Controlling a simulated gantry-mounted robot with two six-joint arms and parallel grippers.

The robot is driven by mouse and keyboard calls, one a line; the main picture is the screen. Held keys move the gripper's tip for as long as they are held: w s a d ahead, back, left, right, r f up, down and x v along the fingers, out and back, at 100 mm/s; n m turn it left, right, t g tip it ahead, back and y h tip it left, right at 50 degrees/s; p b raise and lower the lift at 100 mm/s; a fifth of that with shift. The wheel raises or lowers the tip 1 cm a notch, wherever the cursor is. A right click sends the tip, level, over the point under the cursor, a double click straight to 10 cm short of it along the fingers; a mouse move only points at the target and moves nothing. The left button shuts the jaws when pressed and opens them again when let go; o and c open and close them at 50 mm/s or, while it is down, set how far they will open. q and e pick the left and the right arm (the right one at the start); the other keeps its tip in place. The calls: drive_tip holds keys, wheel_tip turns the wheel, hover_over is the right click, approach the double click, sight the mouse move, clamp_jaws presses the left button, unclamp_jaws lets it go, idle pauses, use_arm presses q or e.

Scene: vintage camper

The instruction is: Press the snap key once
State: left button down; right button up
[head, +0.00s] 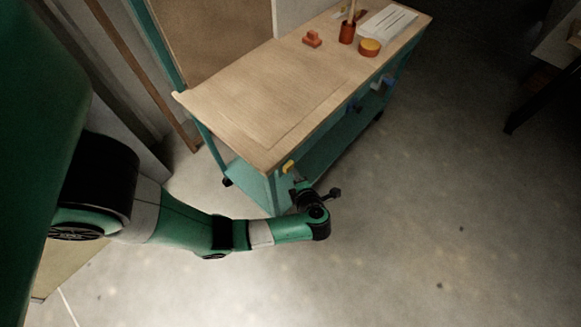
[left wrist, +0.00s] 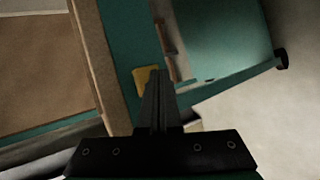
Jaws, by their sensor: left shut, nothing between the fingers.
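The snap key looks to be the small yellow block (head: 288,167) on the teal front corner of the wood-topped cart (head: 230,110), just under the top's edge. It also shows as a yellow patch (left wrist: 143,80) in the left wrist view, partly hidden behind my fingers. My left gripper (head: 298,184) is shut and empty, just below and right of the yellow block in the head view. In the left wrist view its closed fingers (left wrist: 158,80) point at the block's right side. I cannot tell whether they touch it. My right gripper is not in view.
On the cart top stand an orange-red block (head: 312,39), a red cup with sticks (head: 347,33), a round yellow-topped tin (head: 369,47) and white paper (head: 388,22). Blue items (head: 376,82) hang at the cart's long side. The floor (head: 450,200) to the right is clear.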

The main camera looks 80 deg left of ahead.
use_arm(q)
drive_tip(key=shift+s+a+p, duration=0.35)
drive_tip(key=shift+a+p, duration=0.05)
idle(0.6)
drive_tip(key=shift+w, duration=0.1)
drive_tip(key=shift+w+d, duration=0.5)
drive_tip(key=shift+d, duration=0.2)
drive_tip(key=shift+d, duration=0.1)
drive_tip(key=w+d, duration=0.1)
drive_tip(key=d, duration=0.1)
drive_tip(key=w+d+b, duration=0.1)
drive_tip(key=w, duration=0.1)
drive_tip(key=shift+d+b, duration=0.3)
drive_tip(key=shift+d, duration=0.1)
idle(0.7)
